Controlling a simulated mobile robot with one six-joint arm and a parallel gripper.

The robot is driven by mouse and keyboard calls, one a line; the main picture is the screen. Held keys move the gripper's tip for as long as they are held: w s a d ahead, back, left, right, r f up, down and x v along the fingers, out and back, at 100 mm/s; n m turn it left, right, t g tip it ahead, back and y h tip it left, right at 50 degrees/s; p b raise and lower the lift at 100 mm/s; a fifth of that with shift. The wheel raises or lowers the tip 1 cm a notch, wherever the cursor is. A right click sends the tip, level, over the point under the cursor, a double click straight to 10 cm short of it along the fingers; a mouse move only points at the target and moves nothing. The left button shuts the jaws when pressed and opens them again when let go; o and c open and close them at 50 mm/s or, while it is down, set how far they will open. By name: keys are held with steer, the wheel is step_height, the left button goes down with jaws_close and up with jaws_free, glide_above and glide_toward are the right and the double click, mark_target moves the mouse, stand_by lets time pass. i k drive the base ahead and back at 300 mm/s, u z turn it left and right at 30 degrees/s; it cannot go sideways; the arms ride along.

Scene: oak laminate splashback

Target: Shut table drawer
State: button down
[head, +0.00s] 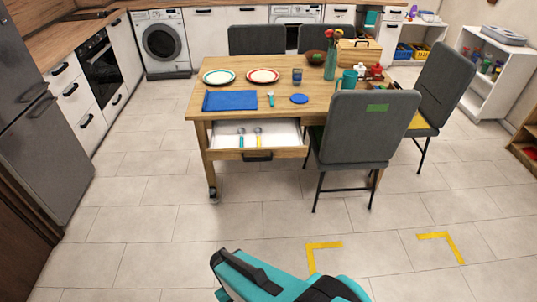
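The table drawer (285,134) is pulled out from the front of the wooden table (198,115). Its white inside shows, with a spoon-like utensil with a teal handle (241,138) and one with a yellow handle (258,138) lying in it. The drawer front has a dark handle (257,155). A teal and black part of my arm (275,283) shows at the bottom edge, well short of the table. My gripper's fingers cannot be made out.
A grey chair (362,135) stands close to the drawer's right side. Clear tiled floor (150,215) lies before the table, with yellow corner marks (325,246) on it. A blue tray (230,100), plates and a vase are on the tabletop. A dark fridge (40,130) stands at the left.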

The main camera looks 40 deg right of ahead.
mark_target(281, 136)
steer(key=u, duration=0.1)
steer(key=i, duration=1.05)
steer(key=u, duration=0.05)
